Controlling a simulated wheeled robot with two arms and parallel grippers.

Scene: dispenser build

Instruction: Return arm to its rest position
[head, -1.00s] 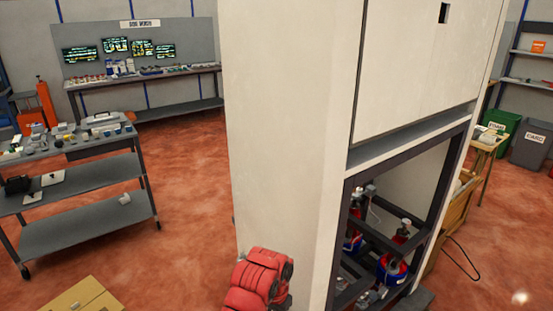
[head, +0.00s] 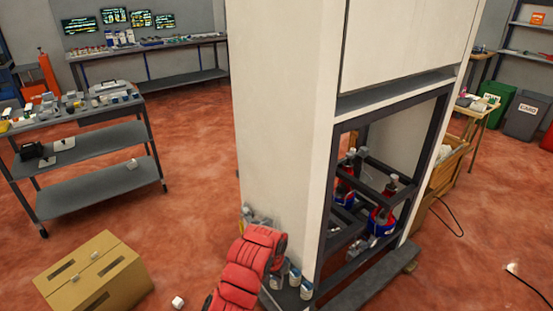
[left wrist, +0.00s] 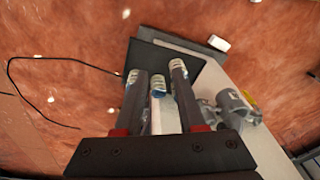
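My left arm, red and segmented, reaches up from the bottom of the head view beside the foot of the tall cream cabinet (head: 285,120). Several small bottles with pale caps (head: 295,277) stand on a dark ledge at the cabinet's foot. In the wrist view one bottle (left wrist: 158,84) shows in the gap between the fingers; I cannot tell whether they touch it. My right gripper is in no view.
A grey valve-like part (left wrist: 233,106) lies near the bottles. A cardboard box (head: 95,272) and a small white block (head: 178,302) are on the floor at left. A loaded grey cart (head: 95,150) stands behind. Red floor between cart and cabinet is clear.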

